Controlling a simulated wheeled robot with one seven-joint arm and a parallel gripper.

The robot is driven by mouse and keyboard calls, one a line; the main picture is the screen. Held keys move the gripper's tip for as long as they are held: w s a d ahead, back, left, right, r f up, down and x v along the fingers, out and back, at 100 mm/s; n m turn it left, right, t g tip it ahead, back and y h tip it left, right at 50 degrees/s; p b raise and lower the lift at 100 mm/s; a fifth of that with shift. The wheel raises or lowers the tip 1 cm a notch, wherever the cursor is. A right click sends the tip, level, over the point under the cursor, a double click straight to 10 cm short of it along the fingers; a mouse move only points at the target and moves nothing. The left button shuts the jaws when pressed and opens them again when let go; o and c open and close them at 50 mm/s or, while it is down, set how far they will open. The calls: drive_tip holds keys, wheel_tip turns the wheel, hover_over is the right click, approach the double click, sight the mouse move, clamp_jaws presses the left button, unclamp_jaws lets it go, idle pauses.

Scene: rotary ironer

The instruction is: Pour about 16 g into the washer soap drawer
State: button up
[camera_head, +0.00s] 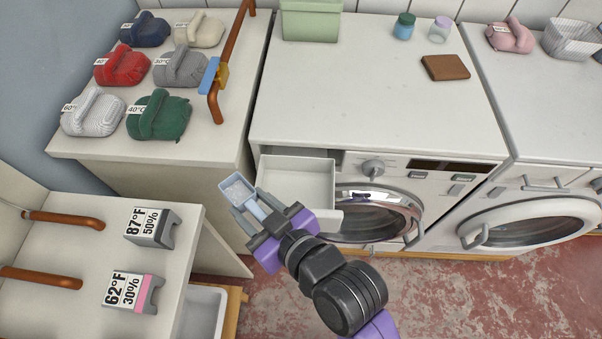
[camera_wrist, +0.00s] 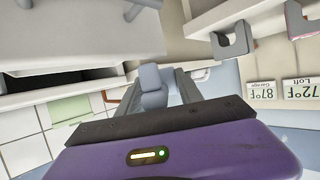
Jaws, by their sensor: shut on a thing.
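The washer soap drawer (camera_head: 297,185) is pulled out, a white open box at the front left of the middle washer (camera_head: 370,185). Its visible inside looks empty. A small pale blue scoop (camera_head: 238,192) with whitish contents is left of the drawer, apart from it in the picture. My gripper (camera_head: 259,216) is shut on the scoop's handle. In the wrist view, a grey-blue piece, seemingly the scoop (camera_wrist: 152,88), shows between the fingers; its contents are hidden there. The scoop's exact tilt and height over the drawer cannot be told.
The washer top holds a green bin (camera_head: 311,20), two small jars (camera_head: 404,26) and a brown block (camera_head: 445,68). Folded cloths (camera_head: 160,115) lie on the left counter. Two display stands (camera_head: 150,227) are on the lower left table. The floor (camera_head: 440,295) right of my arm is clear.

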drive_tip(key=shift+w+d, duration=0.15)
drive_tip(key=shift+w+d+r+m+g+y, duration=0.25)
drive_tip(key=shift+w+d+m+g+y, duration=0.1)
drive_tip(key=shift+w+d+m, duration=0.25)
drive_tip(key=shift+w+d+r+m+g+y, duration=0.25)
drive_tip(key=shift+w+d+m+y, duration=0.1)
drive_tip(key=shift+m, duration=0.35)
drive_tip(key=shift+w+d+r+m+g+y, duration=0.25)
drive_tip(key=shift+w+d+r+m+y, duration=0.25)
drive_tip(key=shift+m, duration=0.55)
drive_tip(key=shift+w+d+r+m+g+y, duration=0.15)
drive_tip(key=shift+w+d+m+g+y, duration=0.2)
drive_tip(key=shift+m+y, duration=0.5)
drive_tip(key=shift+w+d+r+m+g+y, duration=0.2)
drive_tip(key=shift+w+d+r+m+y, duration=0.25)
drive_tip(key=shift+m, duration=0.75)
drive_tip(key=shift+w+d+r+m+y+p, duration=0.15)
drive_tip(key=shift+m+y+p, duration=0.2)
drive_tip(key=shift+m, duration=0.35)
drive_tip(key=shift+w+d+r+m+y, duration=0.1)
drive_tip(key=shift+w+d+m+y, duration=0.35)
drive_tip(key=shift+m, duration=0.35)
idle(2.0)
